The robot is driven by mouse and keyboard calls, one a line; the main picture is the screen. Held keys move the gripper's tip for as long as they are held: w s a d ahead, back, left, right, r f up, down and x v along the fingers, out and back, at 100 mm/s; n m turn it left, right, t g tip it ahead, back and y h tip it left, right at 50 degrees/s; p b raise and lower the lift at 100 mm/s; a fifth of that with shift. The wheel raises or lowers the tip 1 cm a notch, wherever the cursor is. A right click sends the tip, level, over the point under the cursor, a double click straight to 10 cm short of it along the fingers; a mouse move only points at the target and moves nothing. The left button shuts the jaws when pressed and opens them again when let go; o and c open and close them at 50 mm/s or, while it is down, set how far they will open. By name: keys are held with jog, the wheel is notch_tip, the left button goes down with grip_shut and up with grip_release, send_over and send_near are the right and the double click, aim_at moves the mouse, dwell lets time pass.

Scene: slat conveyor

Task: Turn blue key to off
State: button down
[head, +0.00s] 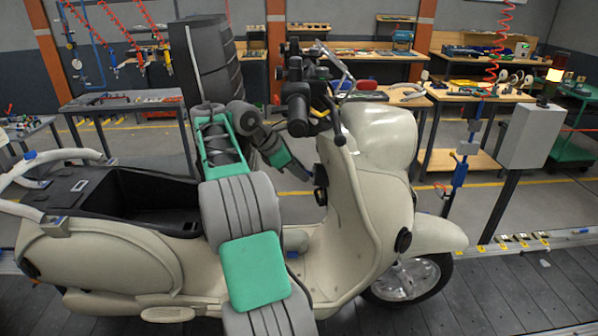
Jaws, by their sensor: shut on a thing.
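A cream scooter (340,235) stands on the slatted floor, its front to the right. My gripper (307,178) is at the inner face of the front shield, below the handlebar (298,105). Its fingertips reach a small black fitting (320,176) on the shield. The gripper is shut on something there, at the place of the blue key. The key itself cannot be made out, being hidden by the fingers or too small. Its turn position cannot be told.
The black handlebar grips and levers are close above my gripper. The scooter's open black seat bay (110,205) is on the left. A grey box on a post (530,135) stands right of the scooter. Workbenches (470,100) line the back.

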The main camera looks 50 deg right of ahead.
jog(key=shift+s+f, duration=0.1)
jog(key=c, duration=1)
grip_release()
